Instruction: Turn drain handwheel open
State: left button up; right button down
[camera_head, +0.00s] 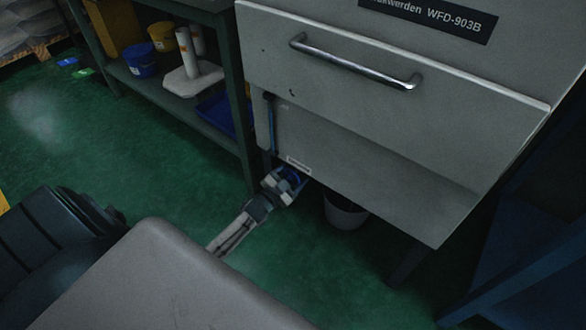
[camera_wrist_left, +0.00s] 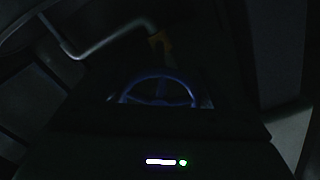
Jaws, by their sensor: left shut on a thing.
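The drain handwheel (camera_head: 293,174) is a small blue wheel under the lower edge of the grey cabinet, mostly hidden by my gripper in the head view. In the dark left wrist view the handwheel (camera_wrist_left: 158,77) shows as a blue rim with spokes, straight ahead of the gripper; its lower part is hidden. My left gripper (camera_head: 286,184) reaches in under the cabinet edge and is shut on the handwheel. My right gripper is not in view.
The grey cabinet (camera_head: 400,140) with a metal handle (camera_head: 355,64) overhangs the wheel. A bucket (camera_head: 345,212) stands on the floor just right of it. A shelf rack (camera_head: 235,95) with tubs stands at the left. The green floor (camera_head: 130,165) there is clear.

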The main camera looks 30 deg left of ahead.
pick_arm(q)
jog(key=n+p, duration=0.2)
jog(key=n, duration=0.1)
jog(key=shift+n, duration=0.5)
dwell(0.4)
jog(key=o, duration=0.9)
jog(key=shift+f, duration=0.1)
